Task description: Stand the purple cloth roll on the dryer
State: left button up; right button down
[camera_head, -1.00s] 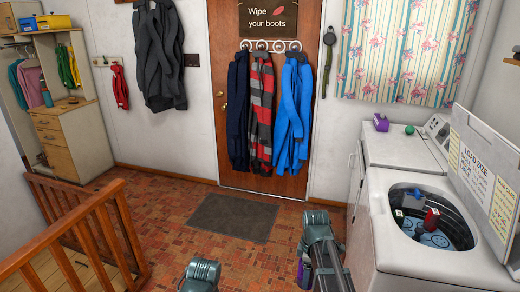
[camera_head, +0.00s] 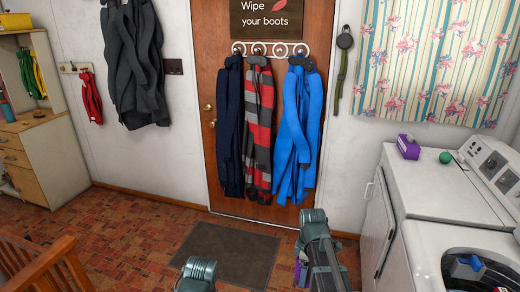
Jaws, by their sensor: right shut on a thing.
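My right gripper (camera_head: 304,262) is low in the middle of the head view, mostly hidden by my own arm. It is shut on a purple thing (camera_head: 299,272), which I take to be the purple cloth roll; only a small strip of it shows, in the air over the floor. The dryer (camera_head: 438,185) is the white machine at the right, beyond the washer, and apart from the held thing. Of my left arm only a link shows at the bottom edge; its gripper is out of view.
A purple box (camera_head: 409,148) and a green ball (camera_head: 446,158) sit at the back of the dryer top. The front of that top is clear. The open washer (camera_head: 455,250) stands nearer. A dark mat (camera_head: 228,256) lies before the door. A wooden railing (camera_head: 50,268) is at lower left.

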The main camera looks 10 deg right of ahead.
aim_at(427, 190)
jog(key=i, duration=2.55)
jog(key=l+z, duration=0.1)
jog(key=z, duration=1.25)
